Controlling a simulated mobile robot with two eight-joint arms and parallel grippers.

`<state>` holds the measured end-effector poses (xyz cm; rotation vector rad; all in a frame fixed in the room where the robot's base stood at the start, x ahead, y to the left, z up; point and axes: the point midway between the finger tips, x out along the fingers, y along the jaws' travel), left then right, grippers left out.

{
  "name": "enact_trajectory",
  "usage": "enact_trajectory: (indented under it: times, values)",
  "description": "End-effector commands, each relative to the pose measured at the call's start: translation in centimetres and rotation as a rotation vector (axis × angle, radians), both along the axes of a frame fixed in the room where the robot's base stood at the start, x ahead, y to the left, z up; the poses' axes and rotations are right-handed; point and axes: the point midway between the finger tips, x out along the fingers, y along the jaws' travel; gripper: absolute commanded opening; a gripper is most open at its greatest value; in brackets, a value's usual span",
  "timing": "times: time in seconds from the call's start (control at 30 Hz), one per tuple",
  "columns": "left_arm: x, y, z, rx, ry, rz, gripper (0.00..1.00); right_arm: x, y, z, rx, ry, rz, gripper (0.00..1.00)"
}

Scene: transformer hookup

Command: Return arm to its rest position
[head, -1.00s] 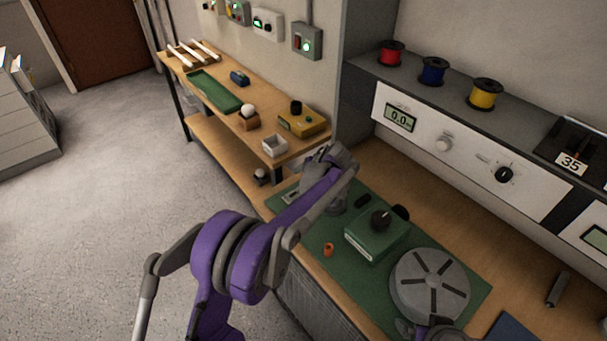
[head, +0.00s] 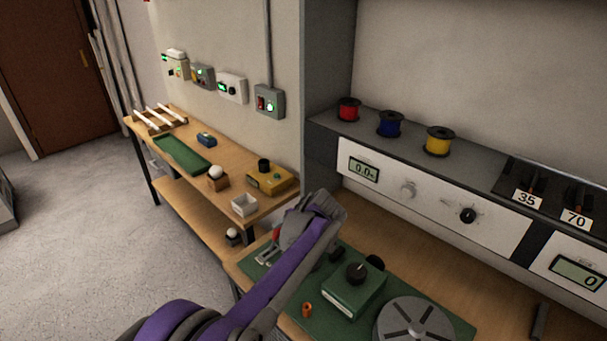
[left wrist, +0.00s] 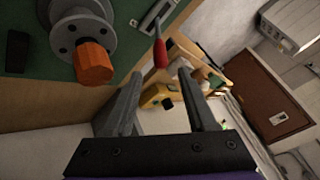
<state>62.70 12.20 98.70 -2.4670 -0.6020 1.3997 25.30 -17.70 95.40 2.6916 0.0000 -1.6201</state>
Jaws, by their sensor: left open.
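My left arm, purple and grey, reaches from the bottom of the head view over the left end of the green mat (head: 290,325). In the left wrist view my left gripper (left wrist: 161,75) is open, with nothing between its fingers. A red-handled tool (left wrist: 160,53) shows beyond the fingertips, apart from them. An orange faceted piece (left wrist: 93,62) on a grey flanged part (left wrist: 82,30) is to the left of the fingers. In the head view the fingers are hidden behind my wrist. My right gripper is not in view.
On the mat are a green box with a black knob (head: 353,291), a grey slotted disc (head: 415,327) and a small orange cylinder (head: 307,310). Several wire spools, including a yellow one (head: 438,141), stand on the shelf. A wooden side bench (head: 225,170) holds small items. Open floor lies left.

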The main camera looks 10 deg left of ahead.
Motion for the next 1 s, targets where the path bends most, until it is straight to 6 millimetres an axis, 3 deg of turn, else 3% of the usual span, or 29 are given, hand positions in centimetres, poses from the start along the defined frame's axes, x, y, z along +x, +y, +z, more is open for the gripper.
enact_trajectory:
  times: [0.17,0.27,0.5,0.67,1.0]
  values:
    - [-1.3,0.7,0.6,-0.015,0.011,-0.006,0.57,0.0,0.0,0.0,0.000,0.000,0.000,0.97]
    - [-3.5,1.7,1.5,-0.042,0.028,-0.019,0.57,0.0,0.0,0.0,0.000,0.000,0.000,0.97]
    - [-11.6,4.3,3.2,-0.137,0.074,-0.068,0.57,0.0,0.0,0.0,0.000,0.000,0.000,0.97]
    - [-17.4,5.4,3.3,-0.202,0.089,-0.102,0.57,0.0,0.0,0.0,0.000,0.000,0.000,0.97]
    - [-29.5,6.2,0.9,-0.333,0.086,-0.175,0.57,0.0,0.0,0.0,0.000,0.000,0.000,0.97]
